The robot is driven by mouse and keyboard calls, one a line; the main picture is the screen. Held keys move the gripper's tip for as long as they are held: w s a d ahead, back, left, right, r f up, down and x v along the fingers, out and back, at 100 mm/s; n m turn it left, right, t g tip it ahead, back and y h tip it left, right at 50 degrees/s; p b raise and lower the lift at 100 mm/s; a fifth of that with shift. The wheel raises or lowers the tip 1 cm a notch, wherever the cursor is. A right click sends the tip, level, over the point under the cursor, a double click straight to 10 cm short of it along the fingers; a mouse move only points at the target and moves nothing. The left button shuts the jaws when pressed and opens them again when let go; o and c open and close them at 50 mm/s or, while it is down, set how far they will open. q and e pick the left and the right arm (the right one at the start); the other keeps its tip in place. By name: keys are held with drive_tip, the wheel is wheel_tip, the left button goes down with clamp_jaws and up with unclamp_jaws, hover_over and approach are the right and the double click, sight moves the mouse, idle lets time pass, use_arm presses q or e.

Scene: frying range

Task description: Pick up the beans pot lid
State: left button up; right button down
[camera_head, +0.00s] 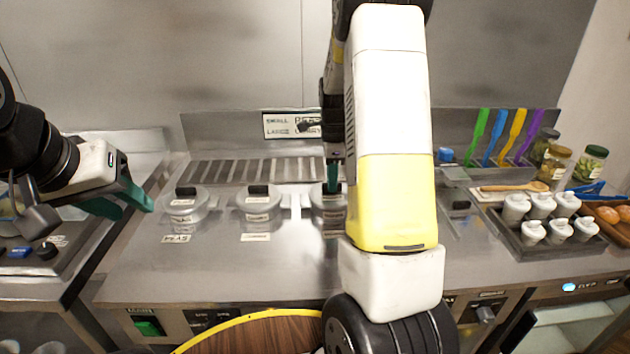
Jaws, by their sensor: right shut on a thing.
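Several lidded pots are set in a row in the steel counter. The left pot lid (186,191) and the second pot lid (258,190) each have a black knob. My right gripper (332,178) points down at the third pot lid (322,204) and is shut on its knob. That lid sits at its pot, and my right arm hides its right side. I cannot read its label well enough to tell if it is the beans pot. My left gripper (122,205) is open and empty, left of the left pot, above the counter edge.
A dark tray (545,254) of white-lidded shakers stands at the right, with jars (556,163) and coloured utensils (515,130) behind. A small sign (290,125) stands behind the pots. The counter front (240,275) is clear.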

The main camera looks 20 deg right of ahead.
drive_tip(key=shift+r, duration=0.5)
drive_tip(key=r, duration=0.2)
drive_tip(key=shift+s+a+r, duration=0.1)
drive_tip(key=shift+s+r, duration=0.25)
drive_tip(key=shift+s, duration=0.05)
drive_tip(key=s+a+r, duration=0.1)
drive_tip(key=s+r, duration=0.2)
drive_tip(key=s, duration=0.4)
drive_tip(key=s+a+r, duration=0.1)
drive_tip(key=s+r, duration=0.1)
drive_tip(key=s, duration=0.6)
drive_tip(key=shift+a+r, duration=0.35)
drive_tip(key=shift+r, duration=0.05)
drive_tip(key=shift+w, duration=0.1)
